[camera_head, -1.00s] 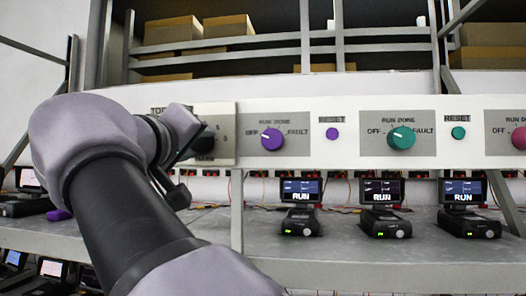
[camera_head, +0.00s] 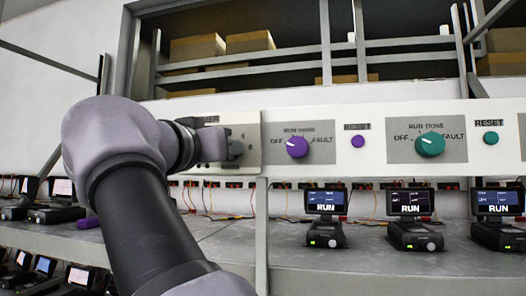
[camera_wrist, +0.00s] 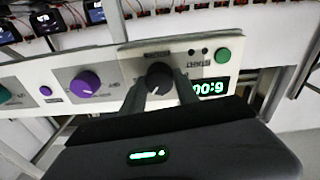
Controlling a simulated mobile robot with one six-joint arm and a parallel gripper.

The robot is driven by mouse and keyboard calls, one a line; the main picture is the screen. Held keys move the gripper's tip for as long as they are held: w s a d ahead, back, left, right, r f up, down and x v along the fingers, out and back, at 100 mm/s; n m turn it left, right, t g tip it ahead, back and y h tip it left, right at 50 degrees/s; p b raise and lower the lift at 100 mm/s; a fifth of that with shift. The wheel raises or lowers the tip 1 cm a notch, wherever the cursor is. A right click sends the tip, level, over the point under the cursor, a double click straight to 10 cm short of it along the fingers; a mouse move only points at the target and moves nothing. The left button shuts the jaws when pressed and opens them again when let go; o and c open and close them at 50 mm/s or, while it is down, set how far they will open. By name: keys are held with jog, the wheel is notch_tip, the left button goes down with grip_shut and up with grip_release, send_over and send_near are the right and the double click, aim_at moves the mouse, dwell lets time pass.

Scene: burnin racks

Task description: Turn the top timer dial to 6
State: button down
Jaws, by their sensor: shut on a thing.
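The timer dial (camera_wrist: 158,77) is a black round knob with a white pointer mark, on a pale timer panel (camera_head: 218,167). In the wrist view the two fingers of my gripper (camera_wrist: 159,82) stand on either side of the dial, closed on it. The panel appears upside down there; the green lit display (camera_wrist: 209,88), partly behind a finger, seems to read 6:00. A green START button (camera_wrist: 222,56) sits at the panel's corner. In the head view my gripper (camera_head: 236,148) is against the panel and hides the dial and most of its scale.
A purple RUN/DONE/FAULT knob (camera_head: 297,147) and a purple RESET button (camera_head: 358,141) are beside the timer panel. A teal knob (camera_head: 430,144) is farther right. Several small devices with RUN screens, such as one device (camera_head: 325,217), stand on the shelf (camera_head: 350,270) below.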

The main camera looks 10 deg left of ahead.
dwell(0.4)
jog(key=c, duration=0.9)
grip_release()
jog(key=shift+d+f, duration=0.1)
